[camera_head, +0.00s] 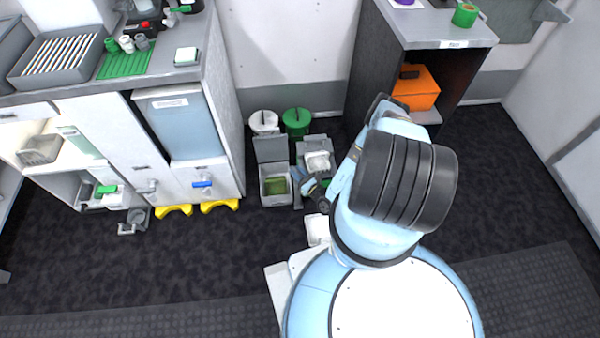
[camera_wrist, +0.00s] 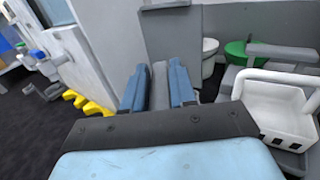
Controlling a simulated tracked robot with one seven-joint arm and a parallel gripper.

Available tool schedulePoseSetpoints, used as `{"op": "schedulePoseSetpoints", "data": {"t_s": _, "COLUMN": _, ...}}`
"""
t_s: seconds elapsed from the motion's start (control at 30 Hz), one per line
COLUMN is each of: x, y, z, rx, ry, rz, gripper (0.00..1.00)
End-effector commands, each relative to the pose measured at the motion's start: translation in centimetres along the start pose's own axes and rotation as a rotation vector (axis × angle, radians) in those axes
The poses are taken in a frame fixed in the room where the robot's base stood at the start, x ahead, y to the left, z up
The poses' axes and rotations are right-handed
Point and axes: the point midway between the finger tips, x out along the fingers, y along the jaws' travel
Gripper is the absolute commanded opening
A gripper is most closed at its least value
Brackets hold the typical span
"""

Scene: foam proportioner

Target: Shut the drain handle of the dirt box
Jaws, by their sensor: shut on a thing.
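My gripper (camera_head: 312,188) is low over the floor, right beside an open grey box (camera_head: 264,201) with a raised lid and something green inside. I cannot tell for sure whether this is the dirt box. In the wrist view my gripper's blue fingers (camera_wrist: 157,82) close on a narrow upright grey piece (camera_wrist: 158,88), which looks like a handle. Its lower end and what it joins are hidden by my gripper. A white basket (camera_head: 318,160) stands close to the right of the grey box; it also shows in the wrist view (camera_wrist: 278,108).
A white bucket (camera_head: 263,121) and a green bucket (camera_head: 296,121) stand behind the box. A cabinet with a blue handle (camera_head: 202,183), a grey handle (camera_head: 148,187) and yellow feet (camera_head: 219,206) is at left. An orange bin (camera_head: 416,94) sits in a shelf at right. Dark floor in front is free.

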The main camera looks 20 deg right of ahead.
Motion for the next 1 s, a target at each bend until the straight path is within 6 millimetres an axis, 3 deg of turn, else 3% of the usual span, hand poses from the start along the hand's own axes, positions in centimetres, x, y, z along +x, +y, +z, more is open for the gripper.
{"op": "schedulePoseSetpoints", "data": {"t_s": 0.03, "x": -0.25, "y": 0.87, "z": -0.18, "rx": 0.007, "ry": 0.007, "rz": -0.017, "gripper": 0.00}}
{"op": "schedulePoseSetpoints", "data": {"t_s": 0.6, "x": -0.20, "y": 0.58, "z": -0.21, "rx": 0.005, "ry": 0.008, "rz": -0.356, "gripper": 0.00}}
{"op": "schedulePoseSetpoints", "data": {"t_s": 1.0, "x": -0.15, "y": 0.37, "z": -0.22, "rx": 0.006, "ry": 0.008, "rz": -0.452, "gripper": 0.00}}
